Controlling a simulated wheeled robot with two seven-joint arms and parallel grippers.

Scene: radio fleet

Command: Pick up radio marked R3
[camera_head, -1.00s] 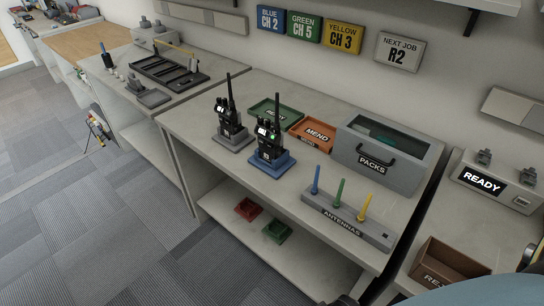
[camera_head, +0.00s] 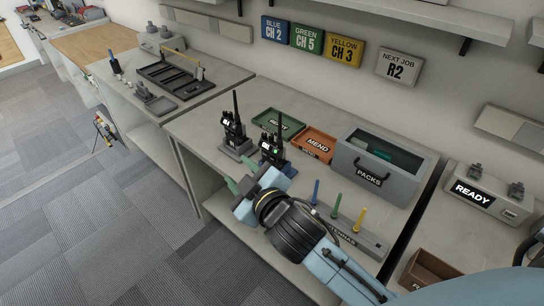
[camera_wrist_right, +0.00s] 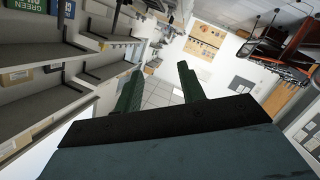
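Two black handheld radios stand upright on the middle bench in the head view. One radio (camera_head: 233,135) is on a grey base (camera_head: 236,151). The other radio (camera_head: 271,150), to its right, is on a blue base partly hidden behind my arm. The marks on the radios are too small to read, so I cannot tell which is R3. My right gripper (camera_head: 241,170) has green fingers and is in front of the radios, near the bench's front edge. The right wrist view shows its fingers (camera_wrist_right: 159,72) apart with nothing between them. My left gripper is not in view.
Behind the radios are a green tray (camera_head: 294,121) and an orange MEND tray (camera_head: 326,142). The grey PACKS bin (camera_head: 405,180) is to the right. The antenna rack (camera_head: 372,240) is partly hidden by my right arm. A sign reads NEXT JOB R2 (camera_head: 400,67).

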